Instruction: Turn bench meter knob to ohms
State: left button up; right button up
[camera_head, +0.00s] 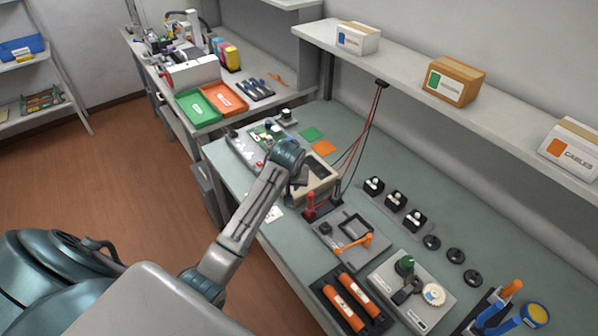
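The bench meter appears to be the beige box-shaped instrument (320,187) on the green-grey bench, with red and black test leads and probes at its right side. My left arm reaches in from the lower left, and its wrist ends over the meter. My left gripper (302,176) is small and dark here, at the meter's left part. It covers part of the meter's face, so I cannot make out the knob or its setting. I cannot tell whether its fingers are open or touching the meter. My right gripper is not in view.
A circuit board (266,133) lies on a pale mat behind the meter. A grey fixture with an orange lever (352,246) stands in front. Red and black leads (372,112) hang from the shelf (400,66) above. Orange-handled tools (350,302) lie nearer the front edge.

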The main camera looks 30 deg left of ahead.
pick_arm(q)
jog(key=w+a+r+n, duration=0.1)
jog(key=w+r+n, duration=0.1)
jog(key=w+r, duration=0.4)
jog(key=p+x, duration=0.3)
jog(key=x, duration=0.7)
jog(key=shift+a+r, duration=0.1)
jog(key=shift+a, duration=0.05)
jog(key=shift+w+a+f, duration=0.15)
jog(key=shift+f, duration=0.4)
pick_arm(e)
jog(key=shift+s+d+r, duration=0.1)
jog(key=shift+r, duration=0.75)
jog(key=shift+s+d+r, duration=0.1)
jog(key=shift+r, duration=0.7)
pick_arm(q)
grip_shut()
